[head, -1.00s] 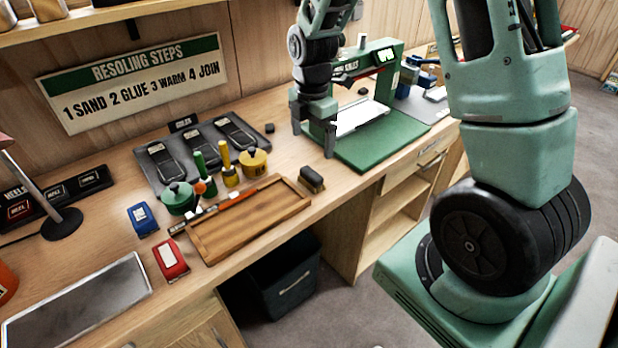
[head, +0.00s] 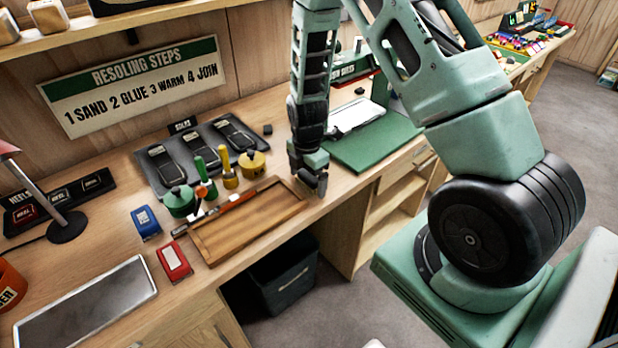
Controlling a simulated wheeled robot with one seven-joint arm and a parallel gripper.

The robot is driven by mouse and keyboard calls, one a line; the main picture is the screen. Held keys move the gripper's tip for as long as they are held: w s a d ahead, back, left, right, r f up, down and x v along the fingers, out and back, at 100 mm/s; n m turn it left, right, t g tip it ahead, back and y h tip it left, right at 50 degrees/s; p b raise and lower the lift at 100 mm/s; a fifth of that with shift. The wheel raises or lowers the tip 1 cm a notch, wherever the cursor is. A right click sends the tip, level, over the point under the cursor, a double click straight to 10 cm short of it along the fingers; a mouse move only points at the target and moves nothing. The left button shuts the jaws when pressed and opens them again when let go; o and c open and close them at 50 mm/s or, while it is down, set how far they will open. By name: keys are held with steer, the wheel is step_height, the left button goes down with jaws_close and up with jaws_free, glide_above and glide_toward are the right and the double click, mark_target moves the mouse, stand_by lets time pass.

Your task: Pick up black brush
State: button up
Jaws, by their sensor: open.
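The black brush (head: 307,179) is on the workbench just right of the wooden tray's far right corner. It is mostly hidden behind my gripper, with only a dark bit showing. My gripper (head: 314,183) points down right at the brush, its fingers open around or just over it. I cannot tell from this view whether the fingers touch the brush.
The wooden tray (head: 201,246) lies close on the left, with an orange-handled tool along its far rim. Green and yellow pots (head: 252,164) stand behind it. A green mat (head: 372,146) lies to the right. The bench's front edge is close to my gripper.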

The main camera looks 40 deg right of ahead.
mark_target(307, 175)
steer(key=shift+f, duration=0.2)
steer(key=c, duration=1.2)
steer(key=shift+o, duration=0.2)
steer(key=shift+r, duration=0.1)
step_height(307, 175, up, 10)
steer(key=shift+f+b, duration=0.1)
steer(key=shift+b, duration=1)
steer(key=shift+o, duration=0.9)
